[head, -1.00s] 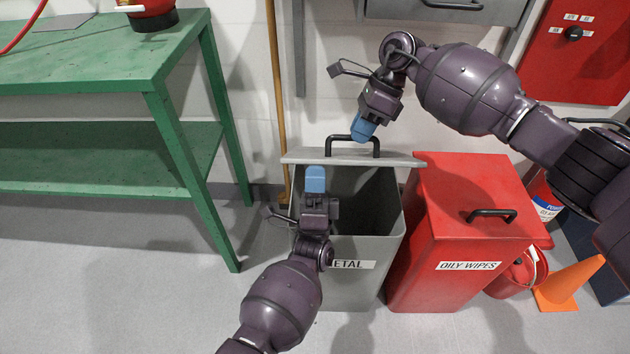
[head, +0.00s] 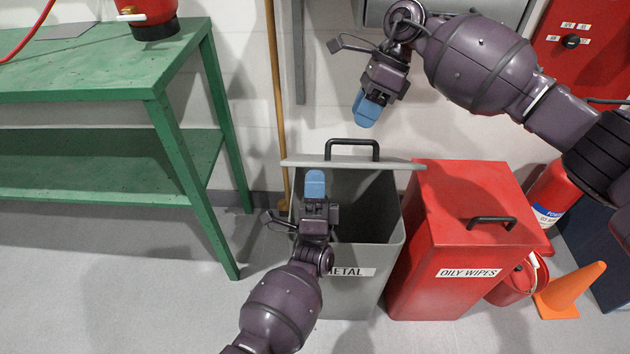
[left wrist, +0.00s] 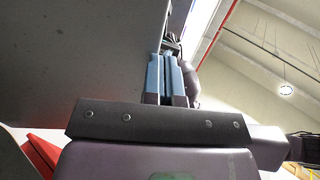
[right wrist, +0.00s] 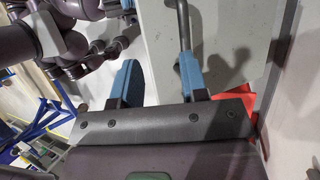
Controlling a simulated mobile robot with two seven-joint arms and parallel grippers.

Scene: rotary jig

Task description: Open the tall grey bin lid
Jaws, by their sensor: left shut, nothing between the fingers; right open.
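The tall grey bin (head: 368,280), labelled METAL, stands in the middle of the head view with its dark inside showing. Its grey lid (head: 300,162) is raised and seen nearly edge-on, with the black handle (head: 352,142) above it. My left gripper (head: 315,178) is shut and empty, at the lid's near side over the bin opening. In the left wrist view its blue fingers (left wrist: 166,78) are together beside the lid's grey face (left wrist: 85,60). My right gripper (head: 365,112) is open above the handle, apart from it. The right wrist view shows the handle (right wrist: 183,25) near one blue finger (right wrist: 190,72).
A red OILY WIPES bin (head: 465,225) with a closed lid stands close on the right. A green bench (head: 175,150) is on the left, and a brown pole (head: 277,110) leans behind.

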